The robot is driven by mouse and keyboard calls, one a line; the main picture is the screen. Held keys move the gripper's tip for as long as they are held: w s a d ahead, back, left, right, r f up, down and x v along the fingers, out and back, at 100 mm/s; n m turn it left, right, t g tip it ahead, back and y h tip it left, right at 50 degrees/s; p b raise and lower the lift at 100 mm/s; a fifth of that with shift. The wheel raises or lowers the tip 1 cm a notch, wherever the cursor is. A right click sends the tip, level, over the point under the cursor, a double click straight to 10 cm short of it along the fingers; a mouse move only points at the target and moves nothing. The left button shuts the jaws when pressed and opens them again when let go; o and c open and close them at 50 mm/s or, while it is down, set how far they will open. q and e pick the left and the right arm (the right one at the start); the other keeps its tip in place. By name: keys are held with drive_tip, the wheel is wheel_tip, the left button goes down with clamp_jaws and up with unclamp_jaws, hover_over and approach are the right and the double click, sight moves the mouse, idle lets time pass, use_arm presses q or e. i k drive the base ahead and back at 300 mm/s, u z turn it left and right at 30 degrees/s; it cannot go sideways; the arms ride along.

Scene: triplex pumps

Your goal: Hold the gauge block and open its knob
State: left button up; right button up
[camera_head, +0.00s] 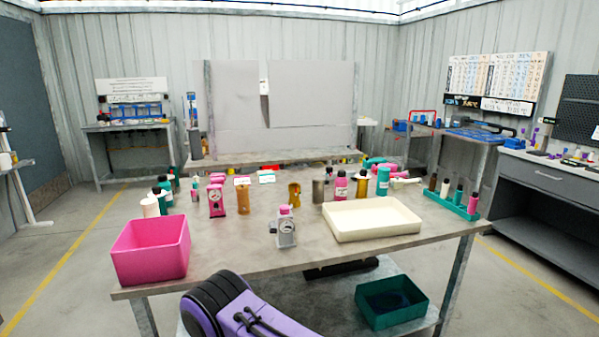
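A small grey block (286,231) with a round dial on its front and a pink knob (284,210) on top stands upright near the front middle of the grey table. A pink block (216,202) with a round dial stands further back and to the left. Which of the two is the gauge block of the task, I cannot tell for sure. Neither block is held. The small size hides whether either knob is open. Neither of my grippers shows in the head view.
A pink bin (151,247) stands at the table's front left and a cream tray (371,218) right of the grey block. Several bottles and cylinders stand behind, with a green rack (452,206) at right. Bare tabletop surrounds the grey block's front. A green crate (391,302) sits below.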

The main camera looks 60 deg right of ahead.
sight(285, 210)
drive_tip(key=z, duration=0.85)
drive_tip(key=i, duration=0.8)
drive_tip(key=z, duration=0.95)
